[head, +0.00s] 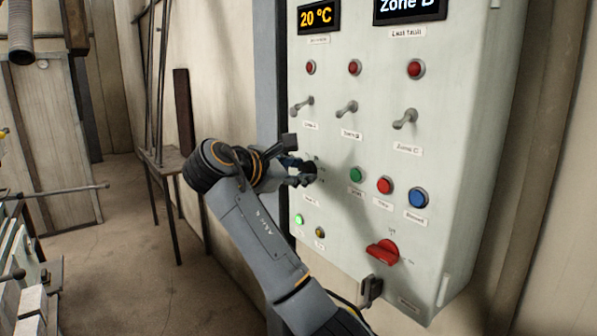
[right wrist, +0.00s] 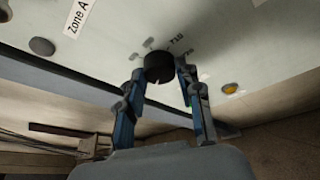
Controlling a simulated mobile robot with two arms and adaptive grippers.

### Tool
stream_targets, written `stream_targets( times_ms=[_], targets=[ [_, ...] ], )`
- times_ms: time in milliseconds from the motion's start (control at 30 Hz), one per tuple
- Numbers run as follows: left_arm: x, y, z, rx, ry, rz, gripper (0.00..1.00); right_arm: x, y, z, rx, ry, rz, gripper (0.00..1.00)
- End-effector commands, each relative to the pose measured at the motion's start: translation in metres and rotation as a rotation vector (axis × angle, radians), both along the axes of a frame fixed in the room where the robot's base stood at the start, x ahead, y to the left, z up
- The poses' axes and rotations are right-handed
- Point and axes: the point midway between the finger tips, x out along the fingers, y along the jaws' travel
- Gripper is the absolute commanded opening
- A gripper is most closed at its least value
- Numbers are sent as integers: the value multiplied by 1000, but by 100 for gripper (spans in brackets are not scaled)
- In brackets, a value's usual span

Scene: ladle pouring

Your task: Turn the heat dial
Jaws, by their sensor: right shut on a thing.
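The heat dial (right wrist: 158,68) is a black round knob with a light pointer mark, on the control panel (head: 345,220). In the right wrist view it sits between the two fingertips of my right gripper (right wrist: 158,78). In the head view my right gripper (head: 300,175) reaches the panel's left side, and its fingers largely hide the dial. The right gripper is shut on the dial. A display (head: 319,16) at the top of the panel reads 20 °C. My left gripper is not in view.
The panel also carries toggle switches (head: 346,108), red lamps (head: 355,67), green, red and blue buttons (head: 384,185), and a red rotary switch (head: 382,252). A small metal table (head: 165,158) stands behind my arm. The floor (head: 140,240) left of my arm is open.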

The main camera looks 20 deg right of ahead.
Motion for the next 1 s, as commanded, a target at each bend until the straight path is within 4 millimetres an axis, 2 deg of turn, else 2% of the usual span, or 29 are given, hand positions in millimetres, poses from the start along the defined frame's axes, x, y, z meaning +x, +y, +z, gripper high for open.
stream_targets(
  times_ms=[300,733,767,800,867,1000],
  targets=[
    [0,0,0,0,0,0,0,1,0,0,-29,79,0,4],
    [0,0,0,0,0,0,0,1,0,0,-33,88,0,4],
    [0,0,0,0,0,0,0,1,0,0,-32,88,0,37],
    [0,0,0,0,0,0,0,1,0,0,-31,88,0,46],
    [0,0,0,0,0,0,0,1,0,0,-32,87,-1,58],
    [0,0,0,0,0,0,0,1,0,0,-32,86,-1,58]
  ],
)
